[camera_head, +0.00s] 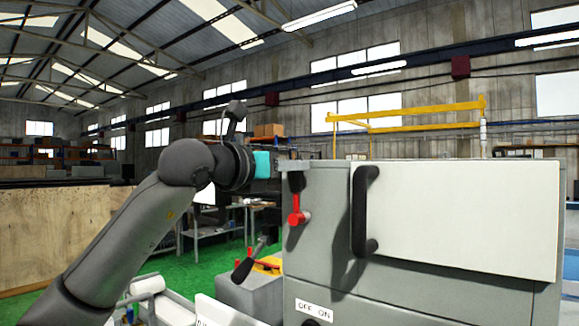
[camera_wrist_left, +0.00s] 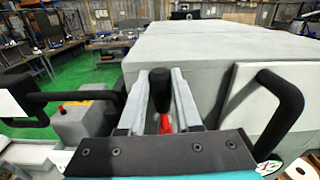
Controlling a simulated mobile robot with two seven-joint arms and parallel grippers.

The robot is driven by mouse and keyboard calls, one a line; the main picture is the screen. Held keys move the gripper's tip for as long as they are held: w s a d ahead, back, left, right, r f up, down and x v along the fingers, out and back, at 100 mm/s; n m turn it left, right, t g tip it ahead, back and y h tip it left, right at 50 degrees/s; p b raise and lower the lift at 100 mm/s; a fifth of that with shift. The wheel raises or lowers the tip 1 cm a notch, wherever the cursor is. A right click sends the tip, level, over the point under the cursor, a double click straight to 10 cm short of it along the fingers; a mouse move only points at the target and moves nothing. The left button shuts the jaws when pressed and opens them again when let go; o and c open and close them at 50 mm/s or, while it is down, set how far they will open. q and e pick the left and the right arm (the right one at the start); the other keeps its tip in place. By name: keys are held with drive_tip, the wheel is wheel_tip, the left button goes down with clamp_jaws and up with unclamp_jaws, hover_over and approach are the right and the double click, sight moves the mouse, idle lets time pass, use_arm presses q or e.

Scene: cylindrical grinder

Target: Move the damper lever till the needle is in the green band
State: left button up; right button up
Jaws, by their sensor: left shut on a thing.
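A lever with a red hub and arm (camera_head: 297,217) and a black grip (camera_head: 296,182) is on the left part of the grey machine's front. It points up; I take it for the damper lever. My left gripper (camera_head: 292,165) is at its top end. In the left wrist view the black grip (camera_wrist_left: 159,92) stands between the two fingers of my left gripper (camera_wrist_left: 160,98), shut on it, with the red part (camera_wrist_left: 165,123) below. My right gripper is not in view.
A white door (camera_head: 460,215) with a black handle (camera_head: 363,212) is right of the lever. Another black-handled lever (camera_head: 244,268) and a grey box (camera_head: 255,295) stand lower left. Green floor (camera_head: 205,262) lies behind.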

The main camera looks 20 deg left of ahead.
use_arm(q)
clamp_jaws()
idle(0.7)
drive_tip(key=d+m+b, duration=0.1)
drive_tip(key=s+d+m+b, duration=0.1)
drive_tip(key=shift+d+f+m, duration=0.1)
drive_tip(key=shift+d+m, duration=0.1)
drive_tip(key=shift+m, duration=0.2)
drive_tip(key=o, duration=0.9)
unclamp_jaws()
drive_tip(key=shift+c, duration=0.2)
